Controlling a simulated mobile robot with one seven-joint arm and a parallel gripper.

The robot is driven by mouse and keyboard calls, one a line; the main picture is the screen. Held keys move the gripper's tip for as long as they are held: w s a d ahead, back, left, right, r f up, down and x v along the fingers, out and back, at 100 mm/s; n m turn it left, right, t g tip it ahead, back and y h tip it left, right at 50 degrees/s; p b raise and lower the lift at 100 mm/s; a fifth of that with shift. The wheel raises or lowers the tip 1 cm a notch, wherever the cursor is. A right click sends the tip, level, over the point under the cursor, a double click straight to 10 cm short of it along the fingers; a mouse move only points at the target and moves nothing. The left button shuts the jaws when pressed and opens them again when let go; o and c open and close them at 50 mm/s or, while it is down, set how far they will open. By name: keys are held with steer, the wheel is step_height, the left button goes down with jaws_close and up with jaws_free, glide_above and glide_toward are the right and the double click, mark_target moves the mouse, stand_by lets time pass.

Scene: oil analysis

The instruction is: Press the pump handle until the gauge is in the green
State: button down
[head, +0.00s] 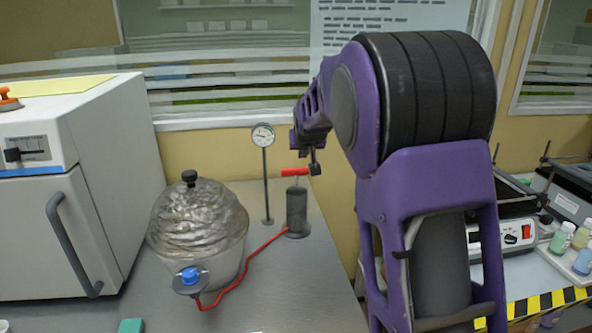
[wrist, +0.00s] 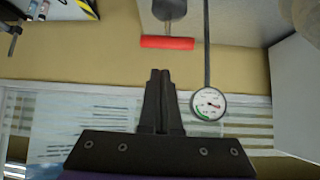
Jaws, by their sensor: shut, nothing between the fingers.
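The pump (head: 297,212) is a dark grey cylinder with a red T-handle (head: 294,172), raised above its body on a thin rod. The handle also shows in the wrist view (wrist: 167,43). The round white gauge (head: 263,136) stands on a thin post left of the pump. In the wrist view, the gauge (wrist: 208,104) has a green arc and some red; the needle reading is too small to tell. My gripper (head: 315,169) is shut and empty, by the handle's right end in the head view. In the wrist view, a gap shows between fingertips (wrist: 160,72) and handle.
A red hose (head: 245,265) joins the pump to a lidded vessel (head: 200,225) with a blue knob. A white cabinet (head: 70,190) stands at left. A window and wall are behind. At right, a bench holds equipment and small bottles (head: 562,237).

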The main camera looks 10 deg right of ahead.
step_height(320, 180, down, 4)
steer(key=w+t+b, duration=0.1)
steer(key=t, duration=0.1)
steer(key=s+t+b, duration=0.1)
steer(key=s+t, duration=0.1)
steer(key=s+t+b, duration=0.1)
steer(key=t, duration=0.2)
steer(key=s+t+b, duration=0.1)
steer(key=s+t, duration=0.1)
steer(key=shift+s+a+f+n+t+y+b, duration=0.1)
steer(key=shift+s+a+n+t+y+b, duration=0.2)
steer(key=shift+n+t, duration=0.1)
steer(key=r, duration=0.1)
glide_above(297, 172)
steer(key=s, duration=0.1)
step_height(297, 172, down, 3)
steer(key=shift+r, duration=0.15)
steer(key=shift+s+f, duration=0.1)
steer(key=shift+f, duration=0.35)
